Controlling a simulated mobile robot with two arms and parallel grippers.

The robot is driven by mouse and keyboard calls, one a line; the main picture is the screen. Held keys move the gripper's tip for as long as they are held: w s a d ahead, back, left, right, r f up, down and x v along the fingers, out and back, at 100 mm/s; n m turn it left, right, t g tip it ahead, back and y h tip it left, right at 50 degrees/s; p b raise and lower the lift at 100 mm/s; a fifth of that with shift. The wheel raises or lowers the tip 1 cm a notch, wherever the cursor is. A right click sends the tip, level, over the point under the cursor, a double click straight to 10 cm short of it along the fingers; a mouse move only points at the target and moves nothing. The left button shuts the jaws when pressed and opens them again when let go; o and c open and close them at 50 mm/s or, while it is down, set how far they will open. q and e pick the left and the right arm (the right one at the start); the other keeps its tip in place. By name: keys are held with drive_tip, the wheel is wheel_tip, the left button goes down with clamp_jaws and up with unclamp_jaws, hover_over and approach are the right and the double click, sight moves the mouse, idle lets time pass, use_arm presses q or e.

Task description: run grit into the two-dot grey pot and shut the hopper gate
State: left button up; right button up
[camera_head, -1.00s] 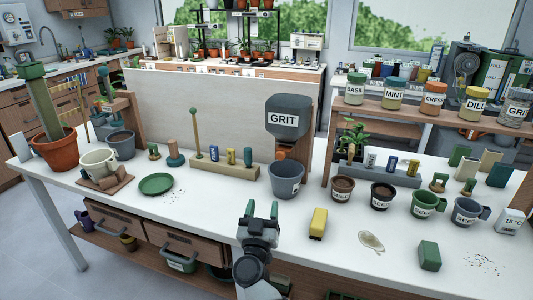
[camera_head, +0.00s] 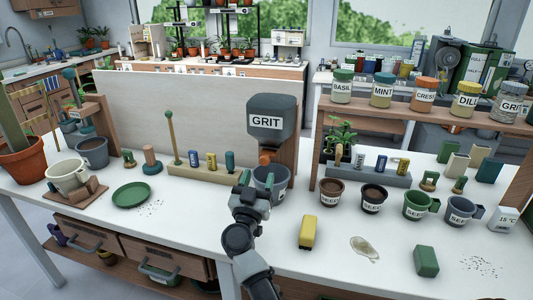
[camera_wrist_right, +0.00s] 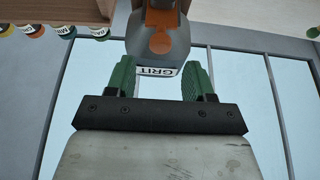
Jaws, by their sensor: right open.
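The dark grey hopper (camera_head: 270,120) labelled GRIT hangs in front of the board, with an orange gate part (camera_head: 267,156) at its bottom. A grey pot (camera_head: 283,181) stands below it, partly hidden by my right gripper; its dots and inside cannot be made out. My right gripper (camera_head: 254,187) is open and empty, in front of the pot and below the gate. In the right wrist view, the hopper (camera_wrist_right: 145,30) and orange gate (camera_wrist_right: 170,45) show beyond the spread green fingers (camera_wrist_right: 158,82). My left gripper is out of view.
Another grey pot (camera_head: 92,153) stands at left by a cream cup (camera_head: 67,175) and a green saucer (camera_head: 132,195). A wooden rack (camera_head: 213,172) stands left of the hopper.

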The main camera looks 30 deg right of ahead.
sight(264, 162)
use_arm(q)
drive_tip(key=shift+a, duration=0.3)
use_arm(e)
drive_tip(key=x, duration=0.8)
drive_tip(key=shift+w+d+f, duration=0.1)
